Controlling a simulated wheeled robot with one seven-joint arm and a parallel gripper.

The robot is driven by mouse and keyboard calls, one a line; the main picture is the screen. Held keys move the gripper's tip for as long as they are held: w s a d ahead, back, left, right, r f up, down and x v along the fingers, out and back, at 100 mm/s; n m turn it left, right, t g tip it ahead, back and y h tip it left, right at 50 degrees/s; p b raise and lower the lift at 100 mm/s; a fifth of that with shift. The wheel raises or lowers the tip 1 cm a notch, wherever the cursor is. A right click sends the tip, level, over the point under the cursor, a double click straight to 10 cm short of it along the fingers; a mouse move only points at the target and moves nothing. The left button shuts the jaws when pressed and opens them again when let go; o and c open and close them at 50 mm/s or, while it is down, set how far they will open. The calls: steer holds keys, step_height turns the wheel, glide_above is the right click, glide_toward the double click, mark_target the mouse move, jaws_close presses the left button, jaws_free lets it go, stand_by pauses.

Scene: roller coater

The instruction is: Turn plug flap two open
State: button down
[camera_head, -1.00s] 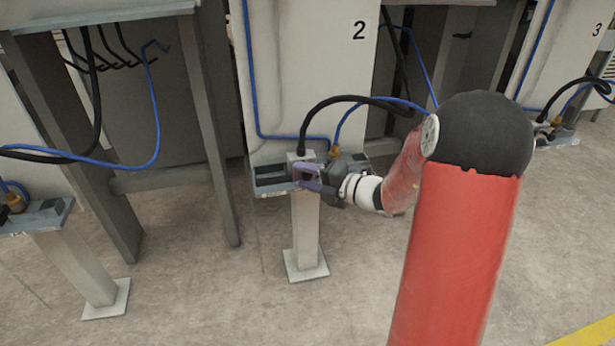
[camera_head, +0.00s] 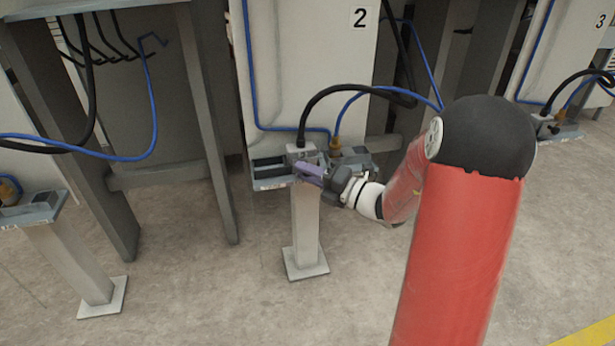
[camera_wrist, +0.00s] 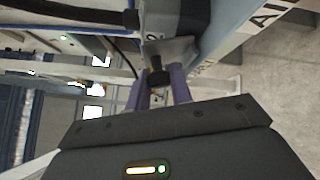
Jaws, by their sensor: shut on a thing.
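The plug station (camera_head: 268,182) of unit 2 sits on a pale post, with a grey plug block (camera_head: 302,152) and a black cable rising from it. My gripper (camera_head: 306,170) is at the front of this block, its purple fingers close together. In the wrist view my gripper (camera_wrist: 160,84) is shut on a small black knob. The knob is at the edge of a grey metal plate (camera_wrist: 172,50), seemingly plug flap two, beside a dark block. The plate looks tilted out from the block; its exact angle is hard to tell.
A black cable (camera_head: 345,88) and a blue cable (camera_head: 355,96) arch above the station. The white cabinet marked 2 (camera_head: 335,55) stands behind it. Similar stations stand left (camera_head: 40,210) and right (camera_head: 568,132). The concrete floor in front is clear.

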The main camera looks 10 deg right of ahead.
steer(key=shift+s+f+n+g+y+b, duration=0.2)
steer(key=shift+f+n+g+y+b, duration=0.65)
steer(key=shift+n+y, duration=1.3)
steer(key=shift+s+f+n+g+y+b, duration=0.15)
steer(key=shift+f+n+y+b, duration=0.35)
steer(key=shift+n+y+b, duration=1.6)
steer(key=shift+s+f+n+g+y+b, duration=0.35)
steer(key=shift+f+n+y, duration=0.6)
steer(key=shift+n, duration=2.2)
steer(key=shift+w+r+y, duration=0.1)
steer(key=shift+r+y, duration=0.15)
steer(key=shift+y, duration=0.05)
steer(key=c, duration=1.3)
jaws_free()
steer(key=shift+o, duration=0.2)
